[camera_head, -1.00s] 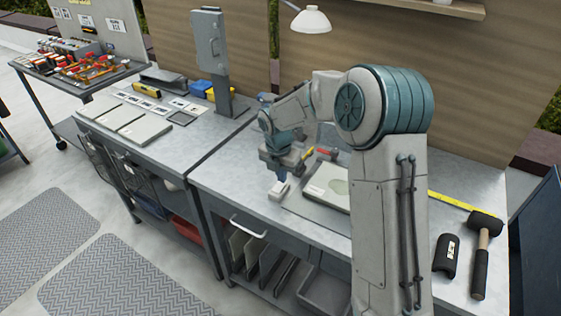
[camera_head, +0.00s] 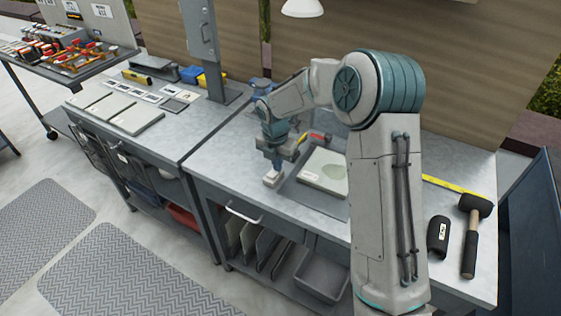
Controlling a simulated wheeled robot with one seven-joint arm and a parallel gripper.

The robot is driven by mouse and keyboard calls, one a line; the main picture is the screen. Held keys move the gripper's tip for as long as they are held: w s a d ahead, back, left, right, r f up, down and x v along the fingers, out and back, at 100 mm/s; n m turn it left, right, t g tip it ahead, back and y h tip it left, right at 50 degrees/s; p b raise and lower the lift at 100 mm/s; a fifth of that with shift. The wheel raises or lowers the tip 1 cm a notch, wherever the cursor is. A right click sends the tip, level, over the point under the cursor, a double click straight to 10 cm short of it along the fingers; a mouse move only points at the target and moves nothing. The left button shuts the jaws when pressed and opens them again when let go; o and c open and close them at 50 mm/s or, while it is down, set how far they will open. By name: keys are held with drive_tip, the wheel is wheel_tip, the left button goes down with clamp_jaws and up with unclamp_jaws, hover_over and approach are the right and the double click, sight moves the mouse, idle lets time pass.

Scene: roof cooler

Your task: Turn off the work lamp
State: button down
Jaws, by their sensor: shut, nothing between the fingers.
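The work lamp's white shade (camera_head: 302,8) shows at the top edge of the view, above the back of the bench; the rest of the lamp is cut off. I cannot tell whether it is lit. A small white block (camera_head: 272,180), possibly a switch, sits on the bench's left part. My gripper (camera_head: 275,168) points down right over this block, shut with nothing in it. I cannot tell whether the fingertips touch the block.
A grey tray with a pale plate (camera_head: 318,172) lies right of my gripper. A red-handled tool (camera_head: 318,137) lies behind it. A mallet (camera_head: 472,235), a black object (camera_head: 438,236) and a yellow strip (camera_head: 450,186) lie on the right. A grey box on a post (camera_head: 199,30) stands left.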

sight(272, 175)
drive_tip(key=shift+s+a+f, duration=0.1)
drive_tip(key=shift+s+a, duration=0.65)
drive_tip(key=shift+s, duration=0.1)
drive_tip(key=shift+d, duration=0.15)
drive_tip(key=shift+w+r+p, duration=0.1)
drive_tip(key=shift+r+p, duration=0.45)
drive_tip(key=shift+r, duration=0.05)
wheel_tip(272, 175, up, 13)
drive_tip(key=s+a+p, duration=0.1)
drive_tip(key=shift+s, duration=0.2)
drive_tip(key=shift+f, duration=0.15)
drive_tip(key=shift+w+d+r+t+b, duration=0.3)
drive_tip(key=shift+w+b, duration=0.35)
drive_tip(key=shift+b, duration=0.45)
